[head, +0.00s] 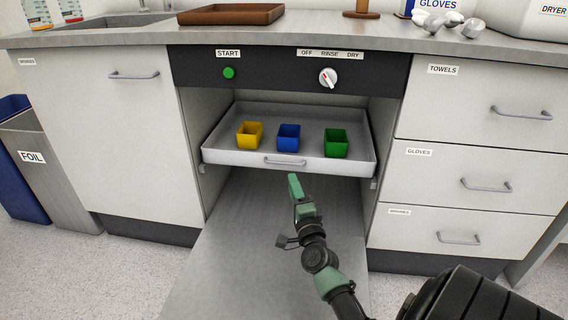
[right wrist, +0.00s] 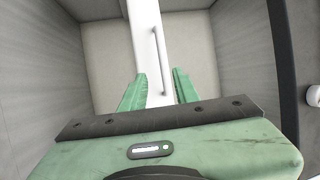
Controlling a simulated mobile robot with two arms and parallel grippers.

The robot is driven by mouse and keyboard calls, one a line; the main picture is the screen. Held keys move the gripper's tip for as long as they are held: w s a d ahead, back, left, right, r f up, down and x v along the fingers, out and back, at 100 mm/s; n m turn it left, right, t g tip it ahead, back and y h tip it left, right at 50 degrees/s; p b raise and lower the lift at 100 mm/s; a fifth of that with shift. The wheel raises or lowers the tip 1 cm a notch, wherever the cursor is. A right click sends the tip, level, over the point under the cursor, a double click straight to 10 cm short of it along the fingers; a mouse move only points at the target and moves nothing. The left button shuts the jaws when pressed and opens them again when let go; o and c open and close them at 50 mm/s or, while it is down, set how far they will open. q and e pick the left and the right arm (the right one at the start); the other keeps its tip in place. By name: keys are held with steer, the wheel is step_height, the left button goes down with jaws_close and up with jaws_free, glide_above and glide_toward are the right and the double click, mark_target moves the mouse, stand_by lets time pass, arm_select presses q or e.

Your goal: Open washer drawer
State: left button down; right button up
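The washer drawer (head: 225,155) is a pale grey tray with a thin bar handle (head: 284,161) on its front. It sits level inside the washer, under the black panel. A yellow cup (head: 249,135), a blue cup (head: 288,138) and a green cup (head: 336,143) stand in it. My right gripper (head: 294,185) is just in front of and below the handle in the head view. In the right wrist view its green fingers (right wrist: 159,88) are apart, with the drawer front (right wrist: 143,30) and handle (right wrist: 158,58) lying between and beyond them. Contact cannot be told. My left gripper is not in view.
The washer door (head: 225,250) is folded down flat below the drawer. The panel above has a green start button (head: 229,72) and a dial (head: 328,77). Closed drawers (head: 470,185) are at the right and a closed cupboard (head: 125,150) at the left.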

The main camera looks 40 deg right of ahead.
steer(key=b+x, duration=0.1)
steer(key=x, duration=0.5)
steer(key=shift+w+r, duration=0.25)
steer(key=shift+w, duration=0.1)
steer(key=shift+d, duration=0.1)
steer(key=shift+c, duration=0.3)
jaws_close()
stand_by(0.8)
